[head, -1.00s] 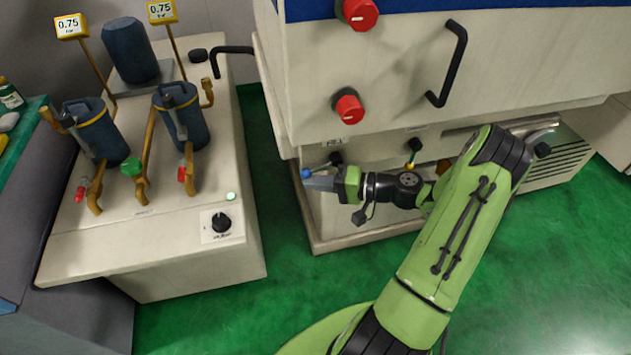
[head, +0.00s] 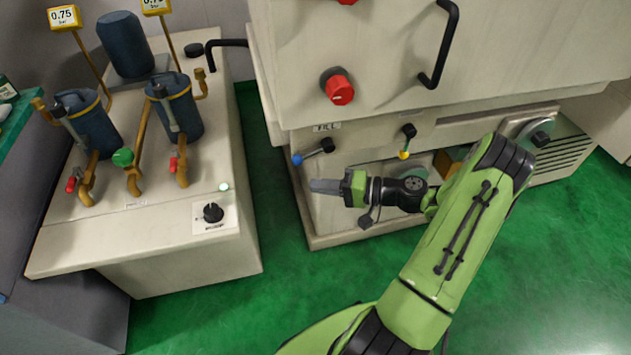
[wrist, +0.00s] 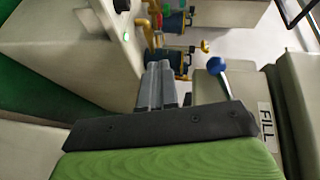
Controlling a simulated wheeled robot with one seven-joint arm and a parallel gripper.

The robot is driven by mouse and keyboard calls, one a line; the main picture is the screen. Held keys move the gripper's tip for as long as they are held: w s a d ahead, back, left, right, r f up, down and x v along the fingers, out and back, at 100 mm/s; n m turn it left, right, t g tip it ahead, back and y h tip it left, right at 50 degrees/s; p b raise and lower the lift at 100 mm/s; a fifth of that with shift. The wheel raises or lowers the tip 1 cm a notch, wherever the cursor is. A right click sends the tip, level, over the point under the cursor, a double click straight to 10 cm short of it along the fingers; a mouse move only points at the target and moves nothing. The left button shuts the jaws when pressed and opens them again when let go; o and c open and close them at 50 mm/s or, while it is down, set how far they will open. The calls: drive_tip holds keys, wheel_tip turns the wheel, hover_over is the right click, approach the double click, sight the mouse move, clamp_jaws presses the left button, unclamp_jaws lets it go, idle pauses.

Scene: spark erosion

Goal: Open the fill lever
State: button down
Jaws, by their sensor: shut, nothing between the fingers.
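The fill lever is a black arm with a blue knob (head: 297,160), below the FILL label (head: 327,127) on the machine's front. Its arm slopes down to the left from its pivot. In the wrist view the blue knob (wrist: 217,65) is right of the fingers, on a grey stem, with the FILL label (wrist: 266,125) beyond it. My gripper (head: 312,186) is shut and empty, just below the knob in the head view, with its fingers pointing left. The wrist view shows the closed fingers (wrist: 158,80) apart from the knob.
A similar lever with a yellow tip (head: 404,155) is to the right on the same panel. A red knob (head: 340,88) and a black handle (head: 440,45) are above. The filter unit's cabinet (head: 150,245) stands left, across a strip of green floor.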

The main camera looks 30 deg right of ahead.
drive_tip(key=f+v, duration=0.1)
drive_tip(key=v, duration=0.6)
drive_tip(key=shift+d+f+p, duration=0.25)
drive_tip(key=shift+f+p, duration=0.1)
drive_tip(key=shift+p, duration=0.1)
drive_tip(key=shift+a, duration=0.1)
